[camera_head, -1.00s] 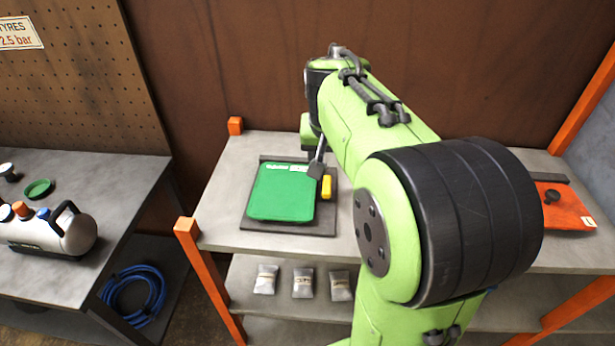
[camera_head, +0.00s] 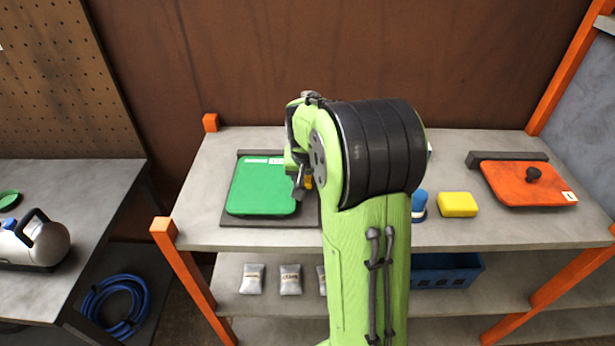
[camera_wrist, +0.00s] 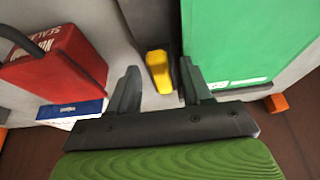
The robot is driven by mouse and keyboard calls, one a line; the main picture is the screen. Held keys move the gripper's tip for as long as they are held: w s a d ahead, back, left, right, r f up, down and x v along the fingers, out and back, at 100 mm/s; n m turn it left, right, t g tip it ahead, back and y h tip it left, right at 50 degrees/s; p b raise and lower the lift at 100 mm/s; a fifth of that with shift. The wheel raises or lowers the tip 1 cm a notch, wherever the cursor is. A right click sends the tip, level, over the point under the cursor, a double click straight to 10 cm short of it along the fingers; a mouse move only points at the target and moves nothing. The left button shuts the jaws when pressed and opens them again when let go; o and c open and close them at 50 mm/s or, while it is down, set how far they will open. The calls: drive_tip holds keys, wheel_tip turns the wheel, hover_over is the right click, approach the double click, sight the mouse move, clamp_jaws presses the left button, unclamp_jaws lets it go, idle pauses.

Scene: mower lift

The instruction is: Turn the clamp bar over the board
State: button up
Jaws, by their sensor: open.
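The green board (camera_head: 262,188) lies flat on a dark base plate (camera_head: 235,221) on the bench. It also shows at the upper right of the wrist view (camera_wrist: 225,45). The yellow clamp bar (camera_wrist: 159,72) is beside the board's edge, on the dark plate; in the head view only a bit of it (camera_head: 309,182) shows past my arm. My gripper (camera_wrist: 158,66) is open, its fingers apart with the yellow bar showing between them. I cannot tell how far it is above the bar. In the head view my arm hides most of the gripper.
A red box (camera_wrist: 55,70) with a dark handle stands near my gripper in the wrist view. A yellow block (camera_head: 457,204), a blue item (camera_head: 419,203) and an orange board with a black knob (camera_head: 527,183) are to the right. Grey packets (camera_head: 291,279) and a blue crate (camera_head: 445,275) are below.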

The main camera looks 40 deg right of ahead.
clamp_jaws()
idle(0.4)
drive_tip(key=n, duration=0.2)
drive_tip(key=d+n+y, duration=0.1)
drive_tip(key=n, duration=0.1)
drive_tip(key=shift+s+r+n+t+y, duration=0.1)
drive_tip(key=shift+s+n+t+y, duration=0.1)
drive_tip(key=shift+n+t+y, duration=0.15)
drive_tip(key=n+y, duration=0.1)
drive_tip(key=n, duration=0.1)
drive_tip(key=n+p, duration=0.1)
drive_tip(key=n, duration=0.1)
drive_tip(key=shift+d+n+y, duration=0.35)
drive_tip(key=n+p, duration=0.1)
drive_tip(key=n, duration=0.1)
drive_tip(key=n+y+p, duration=0.1)
drive_tip(key=n, duration=0.1)
drive_tip(key=shift+w+d+y, duration=0.15)
drive_tip(key=shift+d+y, duration=0.15)
drive_tip(key=shift+d, duration=0.05)
drive_tip(key=shift+w+d+n+g+y+p, duration=0.2)
drive_tip(key=shift+n+g+p, duration=0.3)
drive_tip(key=shift+n, duration=0.65)
drive_tip(key=shift+w+d+n+g+y+p, duration=0.1)
drive_tip(key=shift+n+g+y+p, duration=0.2)
drive_tip(key=shift+n+p, duration=0.6)
drive_tip(key=shift+n, duration=0.35)
